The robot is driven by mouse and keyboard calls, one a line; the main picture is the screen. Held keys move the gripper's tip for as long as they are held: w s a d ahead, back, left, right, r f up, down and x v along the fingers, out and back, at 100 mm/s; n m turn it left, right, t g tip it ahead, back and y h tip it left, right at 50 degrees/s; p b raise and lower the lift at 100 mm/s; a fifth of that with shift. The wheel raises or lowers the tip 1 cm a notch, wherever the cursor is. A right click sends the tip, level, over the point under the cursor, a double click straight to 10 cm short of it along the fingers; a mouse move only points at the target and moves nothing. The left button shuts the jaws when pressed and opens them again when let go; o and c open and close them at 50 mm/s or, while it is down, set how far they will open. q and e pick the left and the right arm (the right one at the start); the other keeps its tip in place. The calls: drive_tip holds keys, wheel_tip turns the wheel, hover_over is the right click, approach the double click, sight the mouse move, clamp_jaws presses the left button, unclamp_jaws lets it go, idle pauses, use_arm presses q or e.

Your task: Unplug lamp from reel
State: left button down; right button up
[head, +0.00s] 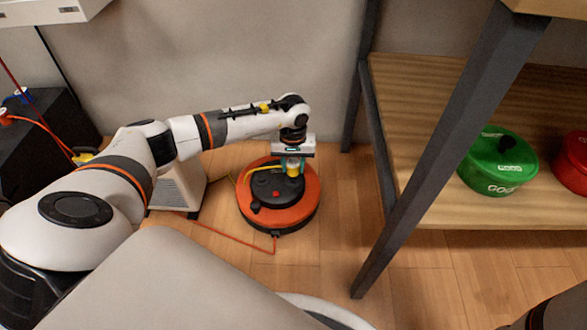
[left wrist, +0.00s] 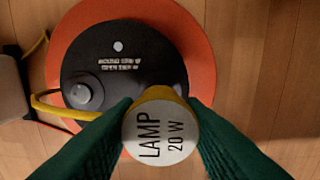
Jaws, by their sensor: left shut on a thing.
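The reel (head: 252,215) is an orange disc with a black hub, lying on the wooden floor near the wall. It also shows in the left wrist view (left wrist: 200,50). The lamp plug (head: 293,170) is yellow, with a white top reading "LAMP 20 W" in the left wrist view (left wrist: 160,135). My left gripper (head: 292,165) points down over the hub, and its green fingers are closed on both sides of the plug. A yellow cable runs left from beside the plug. I cannot tell whether the plug is seated in the hub. My right gripper is out of view.
A wooden shelf (head: 420,110) with dark metal legs stands to the right, holding a green pot (head: 497,163) and a red pot (head: 572,162). A pale box (head: 178,185) stands left of the reel. A red cable (head: 235,238) lies on the floor.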

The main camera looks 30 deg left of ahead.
use_arm(q)
drive_tip(key=shift+r+p, duration=0.7)
drive_tip(key=shift+r, duration=0.35)
